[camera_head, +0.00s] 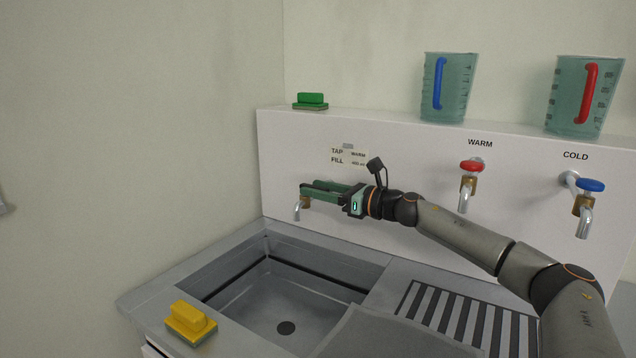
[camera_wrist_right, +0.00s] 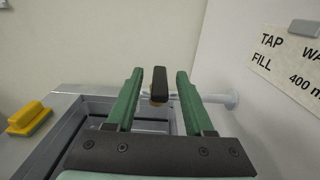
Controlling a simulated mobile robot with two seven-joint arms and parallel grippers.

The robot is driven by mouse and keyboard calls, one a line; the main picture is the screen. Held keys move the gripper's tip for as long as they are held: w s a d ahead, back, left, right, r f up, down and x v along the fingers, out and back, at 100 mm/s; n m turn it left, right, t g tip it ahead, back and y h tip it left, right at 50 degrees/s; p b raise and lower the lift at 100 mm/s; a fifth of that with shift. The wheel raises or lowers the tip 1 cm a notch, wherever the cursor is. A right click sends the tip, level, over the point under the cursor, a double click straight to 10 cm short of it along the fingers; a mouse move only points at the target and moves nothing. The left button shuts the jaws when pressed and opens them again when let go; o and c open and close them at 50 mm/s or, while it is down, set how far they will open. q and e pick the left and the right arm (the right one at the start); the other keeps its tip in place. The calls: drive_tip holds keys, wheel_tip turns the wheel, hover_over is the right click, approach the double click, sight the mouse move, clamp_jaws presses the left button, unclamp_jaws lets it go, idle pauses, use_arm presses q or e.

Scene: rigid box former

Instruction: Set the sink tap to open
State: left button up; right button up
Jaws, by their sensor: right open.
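The sink tap (camera_head: 298,210) sticks out from the white back panel above the sink basin, with its spout pointing down. In the head view its upper part is hidden by my right gripper (camera_head: 312,189). In the right wrist view the tap's dark lever handle (camera_wrist_right: 159,84) shows between the two green fingers of my right gripper (camera_wrist_right: 160,74). The fingers are open, one on each side of the handle, with a gap visible on both sides. My left gripper is not in view.
The steel sink (camera_head: 285,300) lies below my gripper. A yellow sponge (camera_head: 190,322) sits on its front rim and a green one (camera_head: 310,101) on the ledge. A red-knob tap (camera_head: 471,167) and a blue-knob tap (camera_head: 590,186) are to the right, below two measuring jugs.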

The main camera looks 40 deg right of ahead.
drive_tip(key=shift+c, duration=0.4)
clamp_jaws()
